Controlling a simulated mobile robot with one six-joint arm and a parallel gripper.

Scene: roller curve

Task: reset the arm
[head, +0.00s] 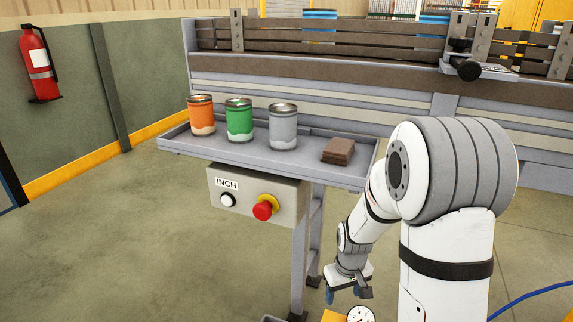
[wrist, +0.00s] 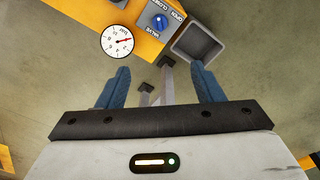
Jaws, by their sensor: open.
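My gripper (head: 346,293) hangs low in front of the shelf, pointing down, beside my white arm in the head view. In the wrist view my gripper (wrist: 161,80) shows two blue fingers spread wide apart, with nothing between them but the floor and a stand's legs farther off. It is open and empty. In the head view the fingertips are partly hidden behind the gripper's body.
A grey shelf (head: 240,154) holds orange (head: 201,116), green (head: 239,120) and grey (head: 283,128) cans and brown blocks (head: 338,151). Below is an INCH box (head: 240,208) with a red button (head: 263,209). A gauge (wrist: 117,40), blue valve knob (wrist: 159,21) and grey bin (wrist: 182,44) lie near the gripper.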

